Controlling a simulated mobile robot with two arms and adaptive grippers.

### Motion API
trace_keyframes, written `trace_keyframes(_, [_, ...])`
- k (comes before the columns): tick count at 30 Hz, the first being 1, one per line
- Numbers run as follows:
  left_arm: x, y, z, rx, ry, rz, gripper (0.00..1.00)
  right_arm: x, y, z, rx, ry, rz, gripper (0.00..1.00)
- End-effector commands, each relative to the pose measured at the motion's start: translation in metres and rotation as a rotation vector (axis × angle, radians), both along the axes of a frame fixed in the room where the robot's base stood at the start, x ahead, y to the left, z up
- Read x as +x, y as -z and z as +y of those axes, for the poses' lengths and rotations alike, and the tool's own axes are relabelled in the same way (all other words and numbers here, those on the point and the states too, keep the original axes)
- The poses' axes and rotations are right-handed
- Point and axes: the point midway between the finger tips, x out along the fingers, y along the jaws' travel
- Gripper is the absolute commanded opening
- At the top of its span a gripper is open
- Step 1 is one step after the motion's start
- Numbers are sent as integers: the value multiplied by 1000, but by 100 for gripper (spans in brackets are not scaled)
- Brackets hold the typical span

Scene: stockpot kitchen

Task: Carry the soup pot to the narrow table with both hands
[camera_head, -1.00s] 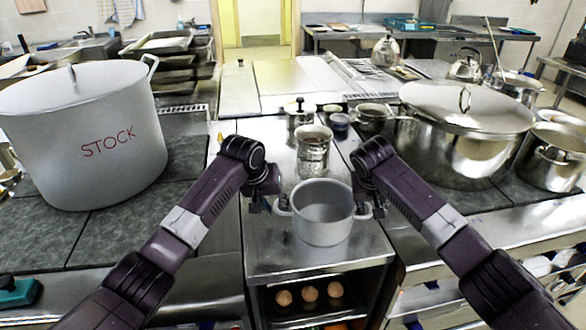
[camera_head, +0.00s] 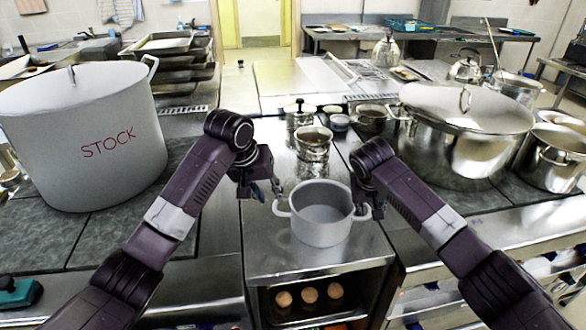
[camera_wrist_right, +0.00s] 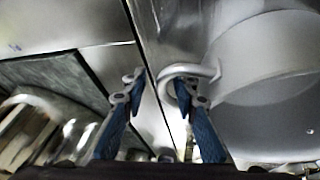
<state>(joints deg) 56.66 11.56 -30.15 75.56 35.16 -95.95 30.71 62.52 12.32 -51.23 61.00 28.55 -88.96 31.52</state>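The grey soup pot (camera_head: 322,222), with a loop handle on each side, stands upright on the steel top of the narrow table (camera_head: 285,262). My left gripper (camera_head: 268,190) is open and empty, just above and left of the pot's left handle, apart from it. My right gripper (camera_head: 369,209) is at the right handle. In the right wrist view, my right gripper (camera_wrist_right: 160,86) has its fingers spread, one inside the handle loop and one outside. The pot (camera_wrist_right: 265,75) fills the right of that view.
A large STOCK pot (camera_head: 85,135) stands on the left counter. A big lidded steel pot (camera_head: 465,130) stands on the right. Steel canisters (camera_head: 313,148) stand close behind the soup pot.

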Motion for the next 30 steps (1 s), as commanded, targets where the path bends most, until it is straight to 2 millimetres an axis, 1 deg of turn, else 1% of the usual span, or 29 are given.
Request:
trace_keyframes(2, [-1, -2, 1, 0, -1, 0, 27, -1, -4, 2, 2, -2, -2, 28])
trace_keyframes(5, [-1, -3, 1, 0, -1, 0, 27, -5, -15, 4, 3, -3, -3, 28])
trace_keyframes(8, [-1, -3, 1, 0, -1, 0, 27, -12, -32, 8, 3, -4, -5, 28])
trace_keyframes(12, [-1, -3, 1, 1, -1, 0, 27, -24, -61, 13, 3, -2, -5, 28])
trace_keyframes(18, [-1, -2, 1, 1, 0, 0, 27, -38, -93, 20, 1, -2, -4, 28])
trace_keyframes(21, [-1, -2, 1, 1, 0, 0, 27, -42, -103, 21, 2, -1, -2, 28])
trace_keyframes(24, [-1, -2, 1, 1, 0, 0, 27, -45, -107, 22, 1, -1, -1, 28])
trace_keyframes(30, [-1, -2, 1, 1, 0, 0, 27, -46, -109, 22, 0, 0, 0, 28])
